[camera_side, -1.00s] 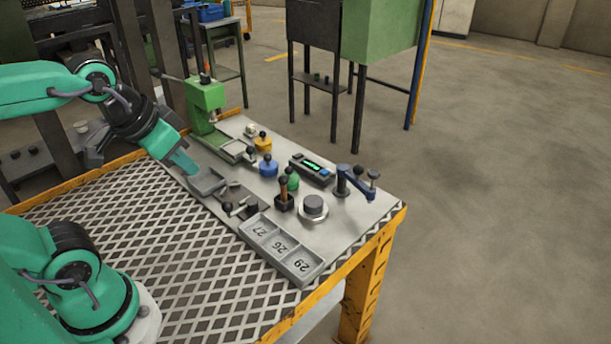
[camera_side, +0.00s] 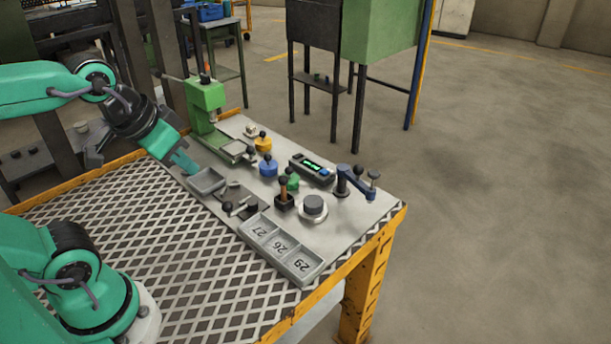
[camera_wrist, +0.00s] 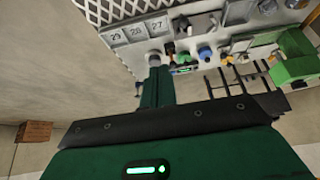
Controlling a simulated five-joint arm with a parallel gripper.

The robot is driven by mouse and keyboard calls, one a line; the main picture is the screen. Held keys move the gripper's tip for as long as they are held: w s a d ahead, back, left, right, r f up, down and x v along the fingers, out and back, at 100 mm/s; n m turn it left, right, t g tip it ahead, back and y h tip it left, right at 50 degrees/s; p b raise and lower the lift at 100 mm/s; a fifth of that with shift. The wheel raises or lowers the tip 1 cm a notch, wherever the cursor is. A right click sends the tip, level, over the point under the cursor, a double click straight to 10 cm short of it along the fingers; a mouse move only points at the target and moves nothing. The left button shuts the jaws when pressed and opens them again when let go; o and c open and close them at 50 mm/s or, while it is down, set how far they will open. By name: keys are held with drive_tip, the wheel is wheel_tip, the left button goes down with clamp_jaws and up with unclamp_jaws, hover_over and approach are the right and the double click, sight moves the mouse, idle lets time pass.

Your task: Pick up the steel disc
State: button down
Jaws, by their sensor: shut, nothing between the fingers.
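A dark grey round disc (camera_side: 314,202) lies on a paler round base (camera_side: 314,215) near the right side of the bench; it looks like the steel disc, though I cannot be sure of its material. My gripper (camera_side: 190,166) is shut and empty, just above the far-left edge of a small grey tray (camera_side: 207,181). It is well to the left of the disc. In the wrist view the green fingers (camera_wrist: 155,72) are together with nothing seen between them. I cannot make out any disc inside the small tray.
A green press (camera_side: 206,104) stands at the back left. Knobbed weights (camera_side: 267,168), a display box (camera_side: 312,170) and a blue clamp arm (camera_side: 354,183) crowd the middle and right.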

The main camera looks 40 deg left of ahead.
drive_tip(key=c, duration=2.1)
unclamp_jaws()
drive_tip(key=o, duration=1.4)
drive_tip(key=shift+o, duration=0.2)
drive_tip(key=w+d+f+n+g, duration=0.1)
drive_tip(key=w+f+n+g, duration=0.1)
drive_tip(key=w, duration=0.6)
drive_tip(key=w+d+f+n+g, duration=0.1)
drive_tip(key=w+d+f+n, duration=0.1)
drive_tip(key=w+f+n, duration=0.3)
drive_tip(key=w+d+f+n+g, duration=0.2)
drive_tip(key=w+f+n, duration=0.2)
drive_tip(key=w, duration=0.9)
wheel_tip(320, 180, down, 2)
drive_tip(key=shift+d+f+g, duration=0.15)
drive_tip(key=shift+f+g, duration=0.1)
drive_tip(key=shift+g, duration=0.05)
drive_tip(key=shift+w+f, duration=0.2)
drive_tip(key=shift+f, duration=0.15)
